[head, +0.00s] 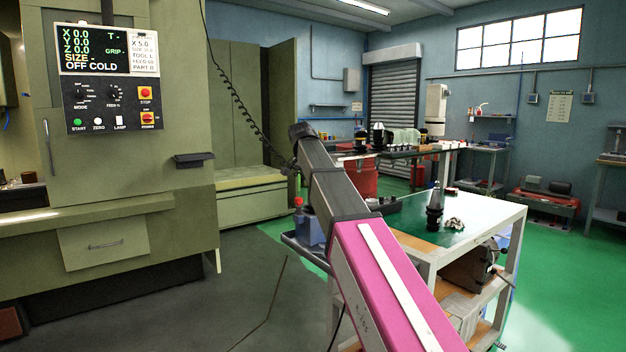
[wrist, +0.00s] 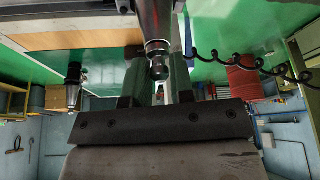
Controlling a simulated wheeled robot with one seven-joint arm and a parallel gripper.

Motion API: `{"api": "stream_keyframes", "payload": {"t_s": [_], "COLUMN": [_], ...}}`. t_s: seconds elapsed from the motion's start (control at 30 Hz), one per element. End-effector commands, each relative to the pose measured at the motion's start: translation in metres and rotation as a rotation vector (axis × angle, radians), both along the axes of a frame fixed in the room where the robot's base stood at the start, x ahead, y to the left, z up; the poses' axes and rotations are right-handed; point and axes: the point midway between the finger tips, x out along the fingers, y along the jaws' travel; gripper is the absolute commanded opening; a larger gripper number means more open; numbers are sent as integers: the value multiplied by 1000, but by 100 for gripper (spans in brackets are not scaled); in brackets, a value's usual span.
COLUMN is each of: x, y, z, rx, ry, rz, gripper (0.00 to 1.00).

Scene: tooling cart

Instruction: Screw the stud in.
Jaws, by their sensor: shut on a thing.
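In the wrist view, a dark tool holder (wrist: 154,18) comes in at the top edge with its narrow end towards my gripper (wrist: 157,88). The stud (wrist: 158,71), a short metal piece with a round knob, is in line with that narrow end, between my two fingers. My gripper is shut on the stud. I cannot tell whether there is a gap between stud and holder or how deep the thread sits. In the head view my arm hides the gripper, the stud and this holder.
Another dark holder stands upright on the cart's green mat (head: 408,222), beside small metal pieces (head: 454,223); it also shows in the wrist view (wrist: 73,86). A coiled black cord (head: 238,92) hangs near my arm. The machine (head: 120,200) stands left.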

Motion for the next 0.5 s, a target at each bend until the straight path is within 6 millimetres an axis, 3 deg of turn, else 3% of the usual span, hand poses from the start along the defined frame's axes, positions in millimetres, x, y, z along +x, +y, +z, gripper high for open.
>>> {"api": "stream_keyframes", "payload": {"t_s": [0.17, 0.5], "x": [1, 2], "y": [1, 1], "z": [0, 0], "rx": [-1, -1], "ry": [1, 2], "rz": [-86, -475], "gripper": [0, 0]}}
